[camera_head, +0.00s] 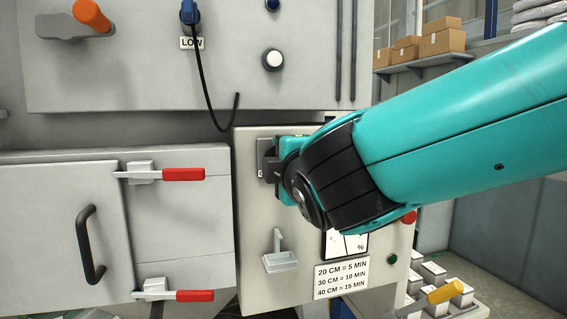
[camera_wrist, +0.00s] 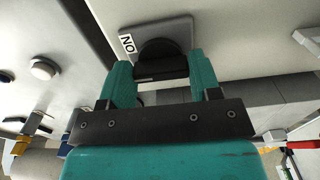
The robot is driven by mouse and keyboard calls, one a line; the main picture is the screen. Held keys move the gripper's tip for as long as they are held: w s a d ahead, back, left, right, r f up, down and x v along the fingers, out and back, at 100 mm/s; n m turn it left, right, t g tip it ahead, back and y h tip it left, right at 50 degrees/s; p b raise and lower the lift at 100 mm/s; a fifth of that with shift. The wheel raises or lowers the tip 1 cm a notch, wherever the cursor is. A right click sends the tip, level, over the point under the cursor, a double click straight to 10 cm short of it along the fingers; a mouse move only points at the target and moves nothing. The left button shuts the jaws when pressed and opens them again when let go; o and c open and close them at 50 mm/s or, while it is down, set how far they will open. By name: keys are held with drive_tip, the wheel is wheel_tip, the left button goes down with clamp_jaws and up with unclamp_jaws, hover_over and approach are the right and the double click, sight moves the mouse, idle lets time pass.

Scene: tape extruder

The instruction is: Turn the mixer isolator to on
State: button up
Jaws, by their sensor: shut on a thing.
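The mixer isolator is a dark rotary knob (camera_wrist: 160,58) on a grey plate (camera_wrist: 178,30). A white ON label (camera_wrist: 128,43) sits on the plate, left of the knob in the wrist view. My gripper (camera_wrist: 160,72) has its two teal fingers shut on the knob, one on each side. In the head view my gripper (camera_head: 283,160) is at the upper left of the grey control panel (camera_head: 247,225), and the plate's edge (camera_head: 262,150) shows behind it. My gripper and wrist cover most of the knob there. I cannot tell which position the knob points to.
A cabinet door (camera_head: 60,220) with two red-handled latches (camera_head: 183,174) is left of the panel. Below my wrist are a small lever (camera_head: 279,250), a gauge (camera_head: 345,244) and a timing label (camera_head: 341,278). A red button (camera_head: 409,217) is close to my arm.

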drive_tip(key=o, duration=0.9)
drive_tip(key=shift+b+v, duration=3.05)
drive_tip(key=shift+v, duration=5.7)
